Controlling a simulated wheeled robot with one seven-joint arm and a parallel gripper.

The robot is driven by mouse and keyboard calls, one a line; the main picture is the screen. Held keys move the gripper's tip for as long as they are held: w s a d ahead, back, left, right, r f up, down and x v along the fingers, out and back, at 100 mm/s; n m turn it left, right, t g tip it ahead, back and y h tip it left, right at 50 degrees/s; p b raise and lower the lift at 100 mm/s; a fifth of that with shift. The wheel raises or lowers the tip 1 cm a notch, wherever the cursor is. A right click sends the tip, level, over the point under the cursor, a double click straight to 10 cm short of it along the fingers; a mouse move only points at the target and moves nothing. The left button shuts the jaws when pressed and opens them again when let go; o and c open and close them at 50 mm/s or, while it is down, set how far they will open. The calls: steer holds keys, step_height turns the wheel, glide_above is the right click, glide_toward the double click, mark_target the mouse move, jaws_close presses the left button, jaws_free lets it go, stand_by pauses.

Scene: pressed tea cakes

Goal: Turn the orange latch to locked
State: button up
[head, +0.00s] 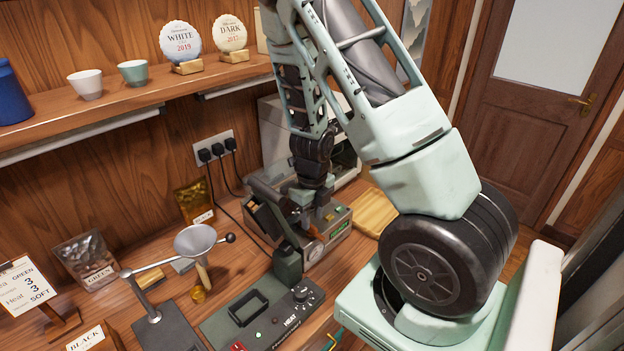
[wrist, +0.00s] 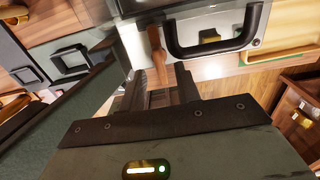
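The orange latch (wrist: 157,55) is a short orange-brown lever on the front of a grey machine, beside its black handle (wrist: 215,45). In the wrist view it points down the picture, with its free end at the gap between my fingertips. A small orange part of it shows in the head view (head: 313,235). My gripper (wrist: 160,88) has its two dark fingers apart, one on each side of the latch's end. I cannot tell whether either finger touches it. In the head view my arm hides much of the machine (head: 339,232).
A control panel (head: 247,318) with a knob lies in front of the machine. A funnel on a stand (head: 195,241) is to the left. A wooden board (head: 374,212) lies to the right. A shelf (head: 130,105) with cups and tea cakes runs along the wall.

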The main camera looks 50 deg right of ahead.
mark_target(312, 226)
step_height(312, 226, up, 15)
steer(key=p, duration=0.3)
steer(key=shift+f, duration=0.15)
stand_by(0.4)
